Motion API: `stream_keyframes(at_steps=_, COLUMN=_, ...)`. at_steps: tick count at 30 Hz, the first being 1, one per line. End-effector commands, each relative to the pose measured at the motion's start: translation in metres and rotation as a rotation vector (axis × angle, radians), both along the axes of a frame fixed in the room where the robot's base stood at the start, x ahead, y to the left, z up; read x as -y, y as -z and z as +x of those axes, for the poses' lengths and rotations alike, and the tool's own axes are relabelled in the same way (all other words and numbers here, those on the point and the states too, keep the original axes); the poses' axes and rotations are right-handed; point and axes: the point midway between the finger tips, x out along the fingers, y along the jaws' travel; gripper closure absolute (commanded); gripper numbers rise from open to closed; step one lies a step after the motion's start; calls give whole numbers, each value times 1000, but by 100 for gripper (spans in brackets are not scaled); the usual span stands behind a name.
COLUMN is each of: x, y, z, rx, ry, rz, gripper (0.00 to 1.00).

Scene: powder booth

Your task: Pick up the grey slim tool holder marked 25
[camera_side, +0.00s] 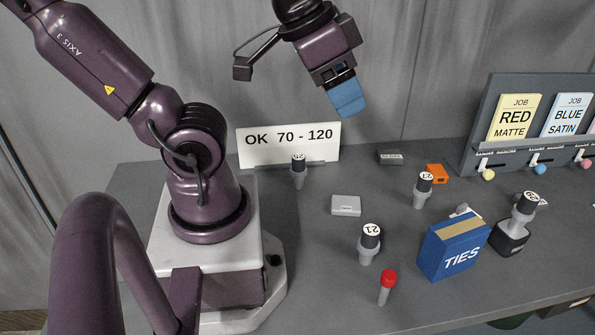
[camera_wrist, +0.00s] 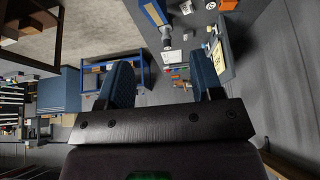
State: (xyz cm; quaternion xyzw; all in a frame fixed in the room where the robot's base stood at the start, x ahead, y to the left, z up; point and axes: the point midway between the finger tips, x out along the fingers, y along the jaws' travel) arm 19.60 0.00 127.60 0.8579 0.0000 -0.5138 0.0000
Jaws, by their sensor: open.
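A slim grey tool holder (camera_side: 299,180) with a dark top stands upright in front of the white sign; its number is small and may read 25. Another grey holder marked 21 (camera_side: 366,256) stands nearer the front. One that seems marked 27 (camera_side: 421,200) stands right of the middle. One whose label looks like 28 (camera_side: 523,213) sits in a black base at the right. My gripper (camera_side: 347,98) is high above the bench, right of the slim holder, and empty. In the wrist view its blue fingers (camera_wrist: 162,78) are spread apart.
The white OK 70 - 120 sign (camera_side: 288,136) stands close behind the slim holder. A light grey box (camera_side: 346,205), dark box (camera_side: 390,157), orange block (camera_side: 437,173), blue TIES box (camera_side: 445,256) and red-capped item (camera_side: 387,285) stand around. A job-card rack (camera_side: 480,130) is at back right.

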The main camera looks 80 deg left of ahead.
Motion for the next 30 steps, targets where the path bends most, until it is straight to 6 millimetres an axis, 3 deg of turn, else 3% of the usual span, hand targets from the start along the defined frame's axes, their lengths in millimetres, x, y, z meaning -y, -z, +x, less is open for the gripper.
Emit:
stream_keyframes(at_steps=9, x=1, y=1, z=0, rx=-6, ry=4, rz=0, gripper=35)
stream_keyframes(at_steps=13, x=3, y=18, z=5, rx=-90, ry=14, rz=-1, gripper=35)
stream_keyframes(at_steps=21, x=-8, y=92, z=16, rx=-476, ry=60, rz=83, gripper=35)
stream_keyframes(at_steps=30, x=-46, y=174, z=0, rx=-946, ry=165, rz=325, gripper=35)
